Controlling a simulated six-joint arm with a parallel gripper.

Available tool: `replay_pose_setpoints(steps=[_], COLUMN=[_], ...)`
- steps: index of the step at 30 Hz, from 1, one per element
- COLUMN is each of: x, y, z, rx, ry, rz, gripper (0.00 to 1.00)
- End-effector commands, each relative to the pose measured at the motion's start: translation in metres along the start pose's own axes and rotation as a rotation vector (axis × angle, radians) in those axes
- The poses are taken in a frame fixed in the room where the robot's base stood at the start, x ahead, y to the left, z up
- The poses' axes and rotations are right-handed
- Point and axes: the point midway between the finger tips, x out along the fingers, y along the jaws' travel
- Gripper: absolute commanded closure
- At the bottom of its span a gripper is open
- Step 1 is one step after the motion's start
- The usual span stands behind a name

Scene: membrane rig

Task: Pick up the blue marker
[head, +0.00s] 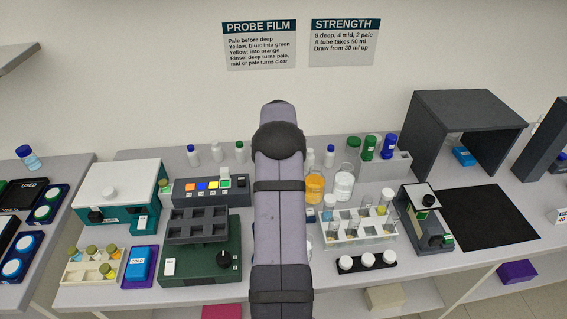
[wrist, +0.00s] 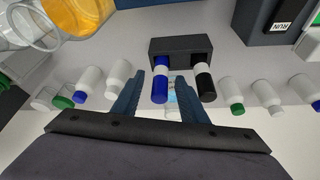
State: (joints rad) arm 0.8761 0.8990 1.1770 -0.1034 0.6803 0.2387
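The blue marker (wrist: 160,82), white-bodied with blue ends, sits in a dark holder (wrist: 180,47) in the wrist view. A black marker (wrist: 203,83) stands in the same holder, just to its right. My gripper (wrist: 159,78) is open, with one blue finger on each side of the blue marker in the picture. Gaps show between the marker and both fingers; I cannot tell how far the fingertips are from it in depth. In the head view my own arm hides the gripper; neither marker can be made out there.
White bottles with coloured caps stand on both sides, such as a blue-capped one (wrist: 89,83) and a green-capped one (wrist: 230,95). A beaker of orange liquid (head: 315,186) stands near my arm. A tube rack (head: 358,232) is to the right, a multi-well block (head: 197,225) to the left.

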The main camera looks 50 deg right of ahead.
Motion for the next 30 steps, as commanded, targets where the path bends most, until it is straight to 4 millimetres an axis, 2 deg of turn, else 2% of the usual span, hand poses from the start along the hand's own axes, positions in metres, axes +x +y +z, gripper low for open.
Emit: replay_pose_setpoints(steps=[2,7,20,26,30], x=[0.0,0.0,-0.005,-0.027,-0.05], y=[0.0,0.0,0.0,0.0,0.0], z=[0.0,0.0,-0.003,-0.012,-0.022], rx=[0.0,0.0,0.0,0.001,0.0], ry=[0.0,0.0,0.002,0.004,0.006], rz=[0.0,0.0,0.0,0.0,-0.001], gripper=[0.61,0.99,0.99,0.99,0.99])
